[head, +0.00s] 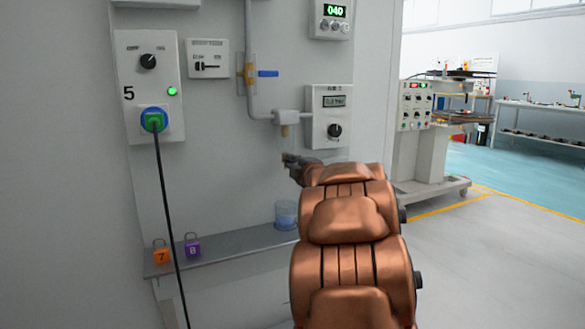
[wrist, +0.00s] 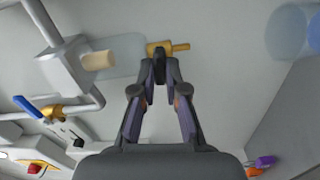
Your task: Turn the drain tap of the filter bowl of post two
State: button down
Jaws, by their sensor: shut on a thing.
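The filter bowl (head: 288,144) is clear and hangs under a grey filter head (head: 289,117) on the wall pipe. Its pale filter element shows inside, and the bowl also shows in the wrist view (wrist: 125,62). The small brass drain tap (head: 287,158) sits at the bowl's lower end; in the wrist view the brass tap (wrist: 160,48) lies at my fingertips, its stub pointing right. My gripper (wrist: 160,70) is shut on the tap, fingertips close together. In the head view my gripper (head: 297,164) reaches it from the right, and my arm hides part of the wall behind.
A clear bluish cup (head: 286,222) stands on the shelf (head: 225,252) below the bowl. A black cable (head: 166,215) hangs from panel 5. A blue valve handle (head: 268,73) sticks out above. Open floor lies right.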

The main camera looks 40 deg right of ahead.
jog(key=shift+f+n, duration=0.1)
jog(key=shift+n, duration=0.6)
jog(key=shift+b, duration=0.3)
jog(key=c, duration=1.2)
grip_release()
jog(key=v, duration=1.2)
jog(key=shift+w, duration=0.1)
